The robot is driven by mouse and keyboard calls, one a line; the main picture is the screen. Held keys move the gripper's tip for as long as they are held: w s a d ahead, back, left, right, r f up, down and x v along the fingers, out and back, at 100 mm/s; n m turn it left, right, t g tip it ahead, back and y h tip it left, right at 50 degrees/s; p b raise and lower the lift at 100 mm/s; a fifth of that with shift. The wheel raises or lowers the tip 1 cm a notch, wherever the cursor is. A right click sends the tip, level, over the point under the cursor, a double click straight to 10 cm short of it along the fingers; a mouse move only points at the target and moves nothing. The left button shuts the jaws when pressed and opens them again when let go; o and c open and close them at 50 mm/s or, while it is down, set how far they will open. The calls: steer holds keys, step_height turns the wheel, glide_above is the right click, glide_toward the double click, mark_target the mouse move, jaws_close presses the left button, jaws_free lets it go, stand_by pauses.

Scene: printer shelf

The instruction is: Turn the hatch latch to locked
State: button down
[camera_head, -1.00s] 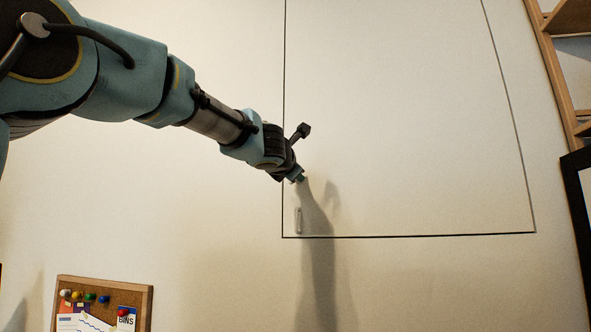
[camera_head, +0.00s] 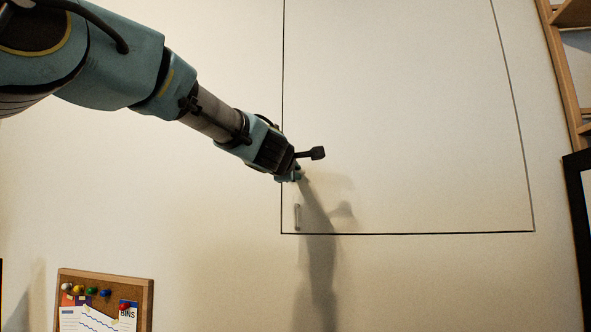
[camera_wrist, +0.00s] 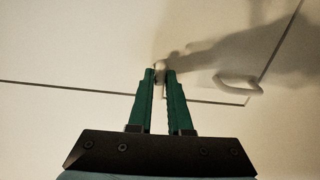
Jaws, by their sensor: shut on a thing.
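The hatch (camera_head: 410,120) is a pale panel flush with the wall, outlined by dark seams. My gripper (camera_head: 299,178) is at its lower left part, just above a small pale handle (camera_head: 297,216). In the wrist view, my green fingers (camera_wrist: 161,78) are shut on the small pale latch (camera_wrist: 160,72), whose end shows between and just beyond the fingertips. The handle also shows right of the fingers in the wrist view (camera_wrist: 240,84). In the head view the latch is hidden behind my gripper, and its angle is hard to tell.
A cork board (camera_head: 145,300) with pins and papers hangs at the lower left. A wooden shelf (camera_head: 562,75) and a dark frame (camera_head: 577,200) stand at the right edge. The wall around the hatch is clear.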

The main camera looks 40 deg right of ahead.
stand_by(0.4)
steer(key=c, duration=0.8)
jaws_free()
steer(key=shift+c, duration=0.2)
steer(key=b+v, duration=0.2)
steer(key=v, duration=0.8)
steer(key=shift+s+a, duration=0.2)
steer(key=shift+a, duration=0.15)
steer(key=shift+f, duration=0.1)
